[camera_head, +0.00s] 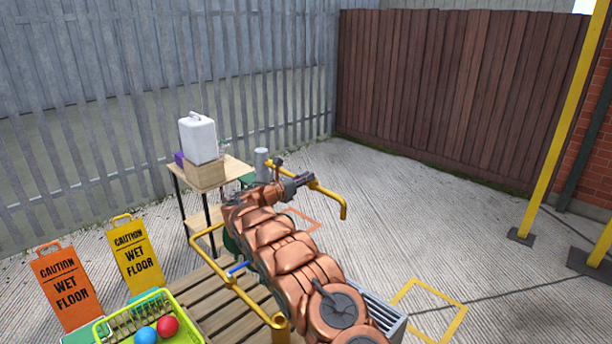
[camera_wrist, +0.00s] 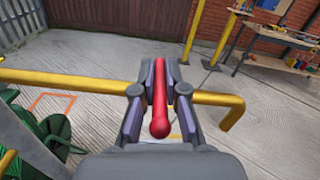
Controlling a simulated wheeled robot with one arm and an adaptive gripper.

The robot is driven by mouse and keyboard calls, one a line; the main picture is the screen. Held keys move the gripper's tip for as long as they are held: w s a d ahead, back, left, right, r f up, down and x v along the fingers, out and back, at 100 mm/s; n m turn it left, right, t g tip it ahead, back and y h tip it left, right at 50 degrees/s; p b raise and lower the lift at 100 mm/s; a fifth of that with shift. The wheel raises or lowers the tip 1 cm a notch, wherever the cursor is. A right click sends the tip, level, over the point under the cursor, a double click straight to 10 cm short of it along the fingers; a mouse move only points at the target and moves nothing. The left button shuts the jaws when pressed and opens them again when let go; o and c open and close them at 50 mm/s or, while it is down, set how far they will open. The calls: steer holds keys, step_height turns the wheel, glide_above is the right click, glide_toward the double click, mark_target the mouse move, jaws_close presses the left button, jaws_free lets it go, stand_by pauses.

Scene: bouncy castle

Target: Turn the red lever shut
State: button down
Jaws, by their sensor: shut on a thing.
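The red lever (camera_wrist: 159,100) shows in the wrist view, a red bar with a round knob at its near end. It stands at the yellow pipe (camera_wrist: 70,80) and points toward the camera, crosswise to the pipe. My gripper (camera_wrist: 160,75) has a finger on each side of the lever and is shut on it. In the head view my gripper (camera_head: 300,181) is at the yellow pipe (camera_head: 330,195), beyond my arm. The lever cannot be made out in that view.
A wooden table (camera_head: 236,170) with a white jerrycan (camera_head: 198,138) stands left of the gripper. Two wet floor signs (camera_head: 67,288) and a green basket (camera_head: 115,325) of balls are at lower left. A green thing (camera_wrist: 50,138) lies close at the wrist view's left. Concrete at right is mostly clear.

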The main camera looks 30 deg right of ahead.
steer(key=shift+w+r, duration=0.1)
steer(key=shift+r, duration=0.05)
steer(key=c, duration=1.2)
jaws_free()
steer(key=v, duration=1.2)
